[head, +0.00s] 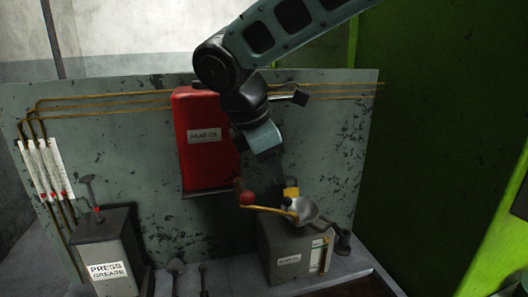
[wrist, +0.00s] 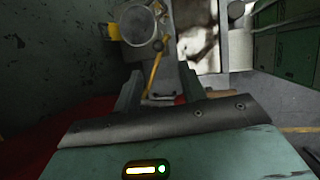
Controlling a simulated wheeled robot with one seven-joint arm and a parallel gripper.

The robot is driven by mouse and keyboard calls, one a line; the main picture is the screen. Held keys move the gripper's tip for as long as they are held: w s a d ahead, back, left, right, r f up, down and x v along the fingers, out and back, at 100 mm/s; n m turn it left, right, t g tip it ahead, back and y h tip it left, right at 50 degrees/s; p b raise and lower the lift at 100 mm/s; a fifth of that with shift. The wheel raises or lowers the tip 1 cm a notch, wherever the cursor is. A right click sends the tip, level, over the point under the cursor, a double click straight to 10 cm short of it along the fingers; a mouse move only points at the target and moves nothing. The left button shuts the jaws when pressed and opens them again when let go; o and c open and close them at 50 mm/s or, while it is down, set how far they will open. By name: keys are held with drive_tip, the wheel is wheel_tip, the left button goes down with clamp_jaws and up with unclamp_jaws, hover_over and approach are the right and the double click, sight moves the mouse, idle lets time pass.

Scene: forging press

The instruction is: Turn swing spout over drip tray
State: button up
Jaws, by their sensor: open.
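A thin brass spout (head: 270,211) shows in the head view below the red oil tank (head: 207,120). A red knob (head: 247,198) is at its left end, and its right end reaches a pale metal funnel (head: 305,211). In the wrist view, the brass spout (wrist: 155,70) appears between the fingertips, with the funnel (wrist: 137,25) beyond it. My gripper (head: 270,158) is above the spout, pointing down. In the wrist view my gripper (wrist: 160,92) is open, its fingers apart; I cannot tell whether it touches the spout. I cannot clearly make out a drip tray.
A grey box (head: 290,262) stands under the funnel, with a small cup-topped part (head: 343,240) to its right. A press grease box (head: 105,250) stands at left. A worn panel (head: 330,140) with brass pipes rises behind. A green wall (head: 450,120) is at right.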

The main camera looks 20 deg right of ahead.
drive_tip(key=shift+v, duration=2.4)
drive_tip(key=shift+d, duration=0.1)
drive_tip(key=c, duration=0.7)
drive_tip(key=shift+w+d+f+m, duration=0.1)
drive_tip(key=shift+w+d+m, duration=0.05)
drive_tip(key=shift+m, duration=0.45)
clamp_jaws()
drive_tip(key=w+d+f+m+t+y, duration=0.1)
drive_tip(key=w+d+m+y, duration=0.15)
drive_tip(key=m, duration=0.75)
drive_tip(key=w+d+f+m+y, duration=0.1)
drive_tip(key=w+d+f+m, duration=0.2)
drive_tip(key=m, duration=0.8)
wheel_tip(320, 180, down, 9)
drive_tip(key=d+p, duration=0.1)
drive_tip(key=p, duration=0.3)
drive_tip(key=shift+s+p, duration=0.2)
drive_tip(key=shift+p, duration=0.15)
